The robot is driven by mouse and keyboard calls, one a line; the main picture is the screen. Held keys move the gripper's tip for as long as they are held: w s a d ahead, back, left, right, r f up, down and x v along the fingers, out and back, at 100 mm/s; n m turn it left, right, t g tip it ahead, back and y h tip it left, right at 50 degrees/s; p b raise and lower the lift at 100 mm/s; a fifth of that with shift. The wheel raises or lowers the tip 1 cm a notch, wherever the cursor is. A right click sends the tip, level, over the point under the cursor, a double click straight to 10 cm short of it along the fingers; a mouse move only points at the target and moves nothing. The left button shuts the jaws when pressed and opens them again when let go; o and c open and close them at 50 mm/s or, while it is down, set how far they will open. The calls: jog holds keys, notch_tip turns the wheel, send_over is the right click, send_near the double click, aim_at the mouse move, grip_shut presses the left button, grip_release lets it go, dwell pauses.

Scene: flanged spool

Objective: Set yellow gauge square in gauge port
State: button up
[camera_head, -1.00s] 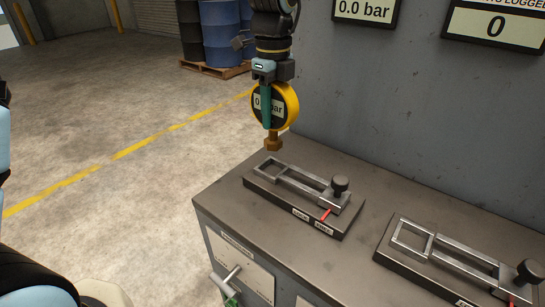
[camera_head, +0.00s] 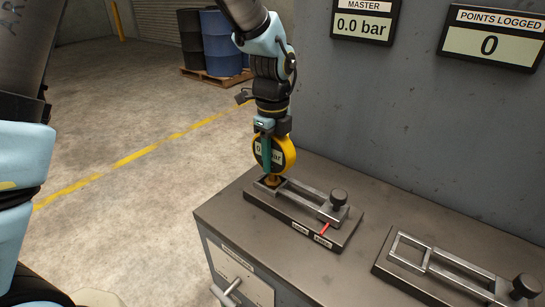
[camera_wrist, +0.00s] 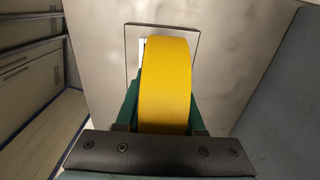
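The yellow gauge (camera_head: 287,154) is upright in my gripper (camera_head: 266,150), its dial facing the head camera and its brass fitting (camera_head: 272,181) pointing down. In the wrist view the gauge's yellow rim (camera_wrist: 167,85) sits between two green fingers, which are shut on it. The fitting is at the left end of the nearer port fixture (camera_head: 300,209), at the square frame there. I cannot tell whether it is inside the opening or just above it. This fixture has a sliding bar, a dark knob (camera_head: 338,197) and a red pointer (camera_head: 325,228).
A second, similar fixture (camera_head: 450,269) lies to the right on the bench top (camera_head: 365,240). A grey panel with a master display (camera_head: 363,24) reading 0.0 bar and a points display (camera_head: 491,42) reading 0 stands behind.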

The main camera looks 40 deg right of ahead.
jog(key=o, duration=0.5)
notch_tip(320, 180, up, 12)
jog(key=shift+r+b, duration=0.2)
jog(key=shift+b, duration=0.75)
jog(key=w+a+f+n, duration=0.2)
jog(key=w+a+n, duration=0.45)
jog(key=a, duration=0.25)
jog(key=w+a+f+n, duration=0.2)
jog(key=w+a+n, duration=0.3)
jog(key=a+n, duration=0.3)
jog(key=a+f+n, duration=0.2)
jog(key=a+n, duration=0.3)
jog(key=a, duration=0.3)
jog(key=s+a+f+n+t, duration=0.1)
jog(key=a+n, duration=0.5)
jog(key=a, duration=0.2)
jog(key=s+a+f+n, duration=0.1)
jog(key=a+f+n, duration=0.1)
jog(key=a+n, duration=0.4)
jog(key=shift+s+a+f+n+t, duration=0.1)
jog(key=shift+a+f+n+t, duration=0.05)
jog(key=shift+a, duration=0.4)
jog(key=shift+s+a+f+n+t, duration=0.1)
jog(key=shift+a+f+t, duration=0.05)
jog(key=shift+a, duration=0.35)
